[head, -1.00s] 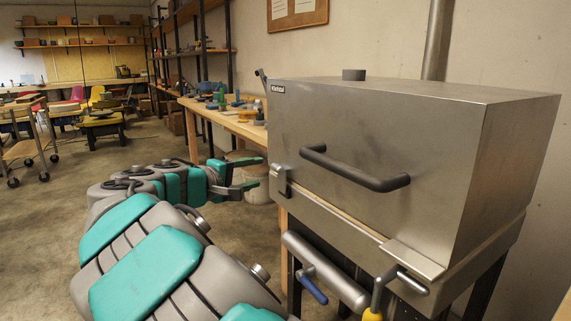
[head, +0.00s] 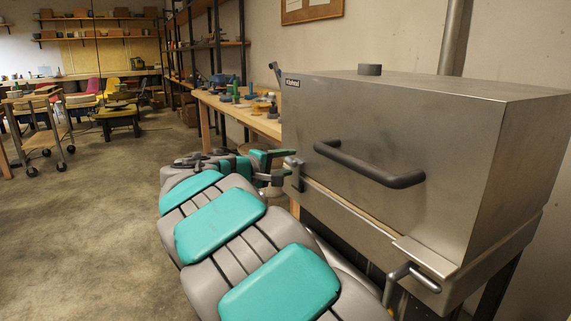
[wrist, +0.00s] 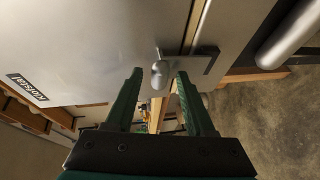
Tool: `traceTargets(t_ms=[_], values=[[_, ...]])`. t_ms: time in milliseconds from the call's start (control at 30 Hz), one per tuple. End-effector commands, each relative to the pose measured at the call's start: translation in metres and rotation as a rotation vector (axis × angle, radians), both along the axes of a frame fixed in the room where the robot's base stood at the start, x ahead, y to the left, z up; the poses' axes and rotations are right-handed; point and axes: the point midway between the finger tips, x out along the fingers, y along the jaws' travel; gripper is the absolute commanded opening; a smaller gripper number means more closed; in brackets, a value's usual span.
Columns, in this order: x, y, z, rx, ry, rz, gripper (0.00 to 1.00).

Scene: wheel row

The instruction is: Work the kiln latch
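The kiln (head: 400,130) is a large brushed-metal box with a dark bar handle (head: 368,165) on its front; its lid looks closed. The small metal latch (head: 293,173) sits at the kiln's left front corner, at the seam below the lid. In the wrist view the latch's rounded knob (wrist: 160,73) stands beside an angled metal plate (wrist: 203,63). My gripper (wrist: 159,78) is open, its two green fingers on either side of the knob near their tips. I cannot tell whether they touch it. In the head view my gripper (head: 282,165) is right at the latch, partly overlapped.
A workbench (head: 240,115) with tools and small items stands behind the kiln's left side. A second bracket with a metal handle (head: 415,275) is at the kiln's right front. A wheeled cart (head: 45,140) stands far left. The floor at left is clear.

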Motion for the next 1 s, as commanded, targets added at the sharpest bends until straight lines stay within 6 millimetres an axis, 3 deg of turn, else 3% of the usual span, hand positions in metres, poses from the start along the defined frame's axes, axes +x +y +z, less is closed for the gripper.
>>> traceTargets(t_ms=[33,467,1000], values=[[0.0000,0.0001,0.0000,0.000,0.000,0.000,0.47],[-0.0001,0.0002,-0.0002,0.000,0.000,0.000,0.00],[-0.0002,0.0002,-0.0005,0.001,0.001,0.000,0.00]])
